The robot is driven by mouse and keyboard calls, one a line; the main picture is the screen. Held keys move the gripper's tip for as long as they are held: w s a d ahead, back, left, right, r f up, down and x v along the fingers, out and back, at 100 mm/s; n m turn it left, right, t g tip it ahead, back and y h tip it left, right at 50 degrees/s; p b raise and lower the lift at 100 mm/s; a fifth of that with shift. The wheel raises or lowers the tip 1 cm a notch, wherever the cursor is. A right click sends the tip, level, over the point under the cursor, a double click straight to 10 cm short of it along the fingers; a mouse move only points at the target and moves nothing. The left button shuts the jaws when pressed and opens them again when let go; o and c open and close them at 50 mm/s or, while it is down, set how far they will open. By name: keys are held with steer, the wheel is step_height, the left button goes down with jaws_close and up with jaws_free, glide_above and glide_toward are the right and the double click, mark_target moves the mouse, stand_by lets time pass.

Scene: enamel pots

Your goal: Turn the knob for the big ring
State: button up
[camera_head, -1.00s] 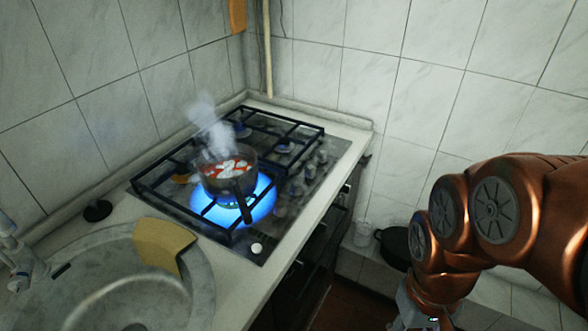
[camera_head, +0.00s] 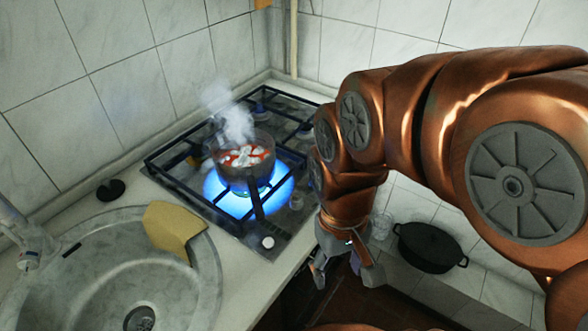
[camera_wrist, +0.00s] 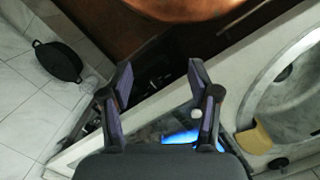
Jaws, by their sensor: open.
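A gas hob (camera_head: 225,215) with black grates is set in the counter. A dark pot (camera_head: 243,172) of red food with white pieces steams over a lit burner with a wide blue flame (camera_head: 213,190). A pale round knob (camera_head: 268,242) sits at the hob's near right corner; it also shows between my fingers in the wrist view (camera_wrist: 196,113). The other knobs along the hob's right side are mostly hidden by my arm. My gripper (camera_head: 345,274) is open and empty, right of the hob's front edge, apart from the pale knob. Its fingers spread wide in the wrist view (camera_wrist: 160,82).
The pot's handle (camera_head: 257,205) points towards the pale knob. A round sink (camera_head: 95,270) with a yellow cloth or sponge (camera_head: 172,228) on its rim lies left. A black lidded pan (camera_head: 430,246) and a glass (camera_head: 381,226) stand at right. Dark floor shows below the counter.

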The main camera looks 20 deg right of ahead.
steer(key=w+d+b, duration=0.1)
steer(key=w+d, duration=0.2)
steer(key=w, duration=0.7)
steer(key=w+d+f+m+t+b, duration=0.1)
steer(key=w+d, duration=0.2)
steer(key=w, duration=0.7)
steer(key=w+d+f+m+b, duration=0.1)
steer(key=w+d, duration=0.3)
steer(key=w, duration=0.6)
steer(key=shift+w+d+f+t, duration=0.1)
steer(key=shift+w+f+t, duration=0.05)
steer(key=shift+w+t, duration=0.15)
steer(key=shift+f+p, duration=0.55)
steer(key=shift+f, duration=3.35)
